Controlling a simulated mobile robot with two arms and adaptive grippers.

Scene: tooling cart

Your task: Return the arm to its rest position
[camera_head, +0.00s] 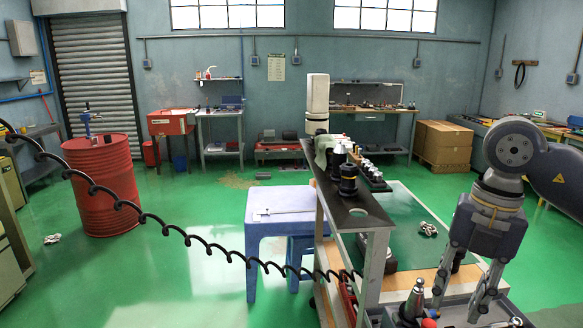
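My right arm comes in from the right edge. Its gripper (459,303) points down over the lower tray of the tooling cart, right of the cart's narrow upper shelf (358,212). Its two fingers are spread, with a gap and nothing seen held between them. The fingertips are low, close to the tray; I cannot tell whether they touch it. A metal tool holder (413,301) stands upright just left of the fingers. My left arm and gripper are not in view.
Black tool holders (348,180) stand on the upper shelf. A coiled black cable (180,232) crosses from the left to the cart. A blue-grey stool (268,208) stands left of the cart. A red drum (104,190) and cardboard boxes (443,146) are farther off.

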